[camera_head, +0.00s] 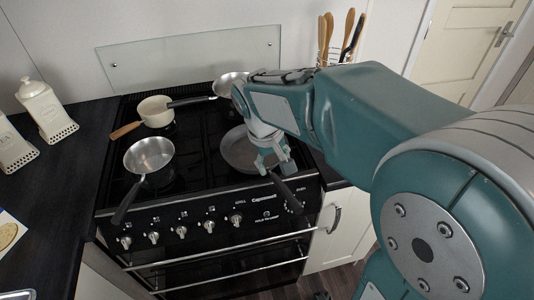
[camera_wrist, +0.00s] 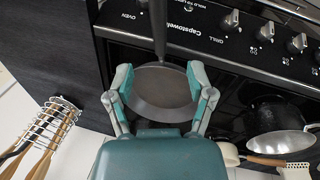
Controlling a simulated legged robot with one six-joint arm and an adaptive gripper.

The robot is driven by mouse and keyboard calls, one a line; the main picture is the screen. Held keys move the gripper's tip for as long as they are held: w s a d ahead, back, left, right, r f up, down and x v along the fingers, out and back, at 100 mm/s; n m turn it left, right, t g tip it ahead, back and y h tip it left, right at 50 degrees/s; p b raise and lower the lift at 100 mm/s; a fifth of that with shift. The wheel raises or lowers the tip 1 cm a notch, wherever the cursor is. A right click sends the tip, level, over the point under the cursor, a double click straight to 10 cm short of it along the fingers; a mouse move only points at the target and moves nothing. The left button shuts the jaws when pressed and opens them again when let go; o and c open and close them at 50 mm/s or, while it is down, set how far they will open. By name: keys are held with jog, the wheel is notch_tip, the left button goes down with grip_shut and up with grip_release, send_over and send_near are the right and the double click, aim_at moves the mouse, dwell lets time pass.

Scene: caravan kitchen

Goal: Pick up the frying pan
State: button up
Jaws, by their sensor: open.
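The frying pan, a wide shallow grey pan (camera_head: 240,152), sits on the front right of the black hob. Its black handle (camera_head: 286,193) points over the front edge, above the control panel. In the wrist view the round pan (camera_wrist: 160,98) lies below my gripper, with its handle running up the picture. My gripper (camera_head: 274,167) is open over the pan, near the handle's root. In the wrist view my gripper (camera_wrist: 161,80) has its fingers spread on either side of the pan, with nothing held between them. My arm hides part of the pan in the head view.
A silver pan (camera_head: 149,154) stands front left on the hob. A cream pot (camera_head: 155,111) stands back left, and another silver pan (camera_head: 228,83) back right. Wooden utensils (camera_head: 349,24) stand behind my arm. White canisters (camera_head: 47,111) stand on the left worktop.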

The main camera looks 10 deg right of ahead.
aim_at(282, 183)
notch_tip(282, 183, down, 4)
jog(key=shift+f, duration=0.1)
jog(key=f, duration=0.1)
jog(key=d+f, duration=0.1)
jog(key=f, duration=0.1)
jog(key=d+f, duration=0.1)
jog(key=shift+d+f, duration=0.15)
jog(key=shift+f, duration=0.2)
jog(key=shift+a+f, duration=0.2)
jog(key=shift+f, duration=0.2)
jog(key=shift+a, duration=0.15)
jog(key=shift+c, duration=0.2)
jog(key=shift+w+d, duration=0.1)
jog(key=shift+d, duration=0.15)
grip_shut()
